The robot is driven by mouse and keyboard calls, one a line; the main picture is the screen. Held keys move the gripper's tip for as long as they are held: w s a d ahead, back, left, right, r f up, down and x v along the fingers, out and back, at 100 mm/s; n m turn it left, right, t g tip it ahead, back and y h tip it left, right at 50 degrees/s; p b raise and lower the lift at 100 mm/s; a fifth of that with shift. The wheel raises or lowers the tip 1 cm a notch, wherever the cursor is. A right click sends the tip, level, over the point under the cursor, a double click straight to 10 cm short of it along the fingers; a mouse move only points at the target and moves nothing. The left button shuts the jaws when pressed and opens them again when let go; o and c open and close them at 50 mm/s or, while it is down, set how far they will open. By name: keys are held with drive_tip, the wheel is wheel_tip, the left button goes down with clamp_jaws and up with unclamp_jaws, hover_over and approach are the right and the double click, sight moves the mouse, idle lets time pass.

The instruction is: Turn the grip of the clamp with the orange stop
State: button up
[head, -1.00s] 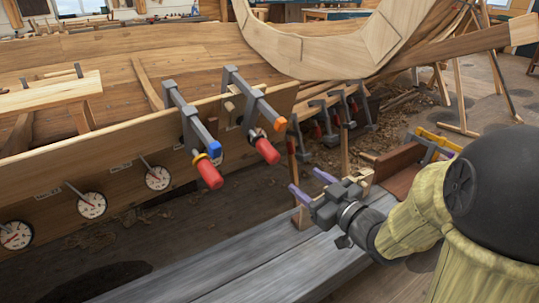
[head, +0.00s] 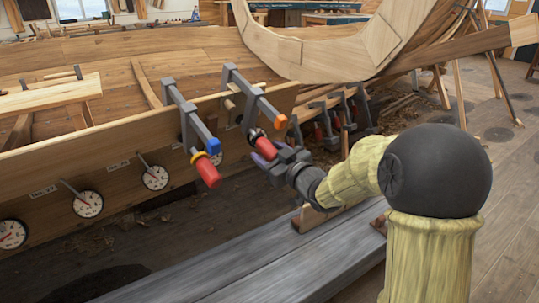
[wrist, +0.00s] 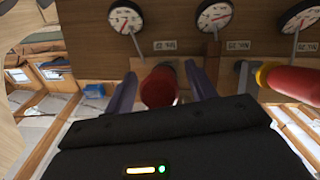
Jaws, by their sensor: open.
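The clamp with the orange stop (head: 281,121) sits on the hull plank, the right one of two clamps in the head view. Its red grip (head: 267,148) hangs at the lower end, partly hidden by my gripper (head: 260,153). In the wrist view the red grip (wrist: 160,88) lies between the two purple fingers of my gripper (wrist: 161,86). The jaws are open, one finger on each side, with a small gap showing beside the grip. The orange stop is not visible in the wrist view.
A similar clamp with a blue stop (head: 214,147) and red grip stands close on the left; its grip (wrist: 295,79) shows at the right in the wrist view. Dial gauges (head: 89,204) line the plank (head: 120,165). A grey bench (head: 240,262) lies below. More clamps (head: 335,120) stand behind.

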drive_tip(key=shift+w+a, duration=0.1)
drive_tip(key=c, duration=1)
drive_tip(key=shift+r+p, duration=0.1)
drive_tip(key=shift+p, duration=0.4)
drive_tip(key=m+g+y+p, duration=0.1)
drive_tip(key=m+p, duration=0.1)
drive_tip(key=p, duration=0.3)
drive_tip(key=shift+r, duration=0.2)
drive_tip(key=m+g+y+p, duration=0.1)
drive_tip(key=m+y+p, duration=0.1)
drive_tip(key=p, duration=0.4)
drive_tip(key=shift+m+g, duration=0.4)
drive_tip(key=m+g+y+p, duration=0.1)
drive_tip(key=m+y+p, duration=0.1)
drive_tip(key=p, duration=0.2)
drive_tip(key=shift+f+p, duration=0.1)
drive_tip(key=shift+p, duration=0.25)
drive_tip(key=shift+s+f+m+g+y+p, duration=0.1)
drive_tip(key=shift+f+m+g+y+p, duration=0.1)
drive_tip(key=shift+m+y+p, duration=0.4)
drive_tip(key=shift+s+f+m+g+y+p, duration=0.1)
drive_tip(key=shift+m+g+y+p, duration=0.15)
drive_tip(key=shift+m+p, duration=0.5)
